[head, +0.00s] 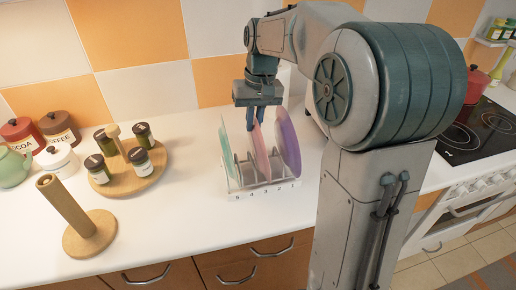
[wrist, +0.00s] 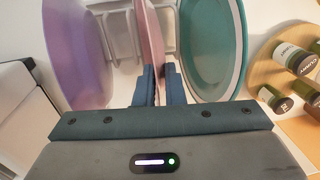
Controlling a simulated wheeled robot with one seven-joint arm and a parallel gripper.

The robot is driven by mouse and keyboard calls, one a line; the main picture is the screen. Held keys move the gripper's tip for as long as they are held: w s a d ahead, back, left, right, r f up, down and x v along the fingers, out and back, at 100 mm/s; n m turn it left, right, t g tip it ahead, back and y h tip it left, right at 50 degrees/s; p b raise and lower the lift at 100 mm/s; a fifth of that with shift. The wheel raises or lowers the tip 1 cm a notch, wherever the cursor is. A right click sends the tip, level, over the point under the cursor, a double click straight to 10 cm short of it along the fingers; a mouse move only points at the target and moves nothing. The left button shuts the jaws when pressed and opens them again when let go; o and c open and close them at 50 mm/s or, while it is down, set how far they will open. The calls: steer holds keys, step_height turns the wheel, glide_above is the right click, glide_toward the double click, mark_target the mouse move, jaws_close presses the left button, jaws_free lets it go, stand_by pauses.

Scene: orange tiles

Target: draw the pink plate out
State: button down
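The pink plate (head: 260,150) stands on edge in a white numbered rack (head: 264,190), between a teal plate (head: 226,145) on the left and a purple plate (head: 288,145) on the right. My gripper (head: 255,118) points down at the pink plate's upper rim. In the wrist view, my blue fingers (wrist: 159,72) are close together, one on each side of the pink plate (wrist: 150,35), and look shut on it. The purple plate (wrist: 78,50) and teal plate (wrist: 212,50) stand clear on either side. The contact itself is partly hidden by the fingers.
A round wooden tray (head: 143,178) with several spice jars and a wooden holder (head: 88,228) stand left of the rack. Canisters and a teapot (head: 12,165) are at the far left. A stove (head: 478,135) is at the right.

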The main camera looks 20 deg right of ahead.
step_height(320, 180, up, 2)
steer(key=shift+a+r+p, duration=0.15)
steer(key=shift+r+p, duration=0.05)
steer(key=shift+p, duration=0.7)
steer(key=r+p, duration=0.4)
steer(key=r, duration=0.1)
steer(key=shift+d, duration=0.2)
step_height(320, 180, up, 15)
steer(key=p, duration=0.9)
steer(key=shift+r, duration=0.15)
steer(key=shift+a, duration=0.15)
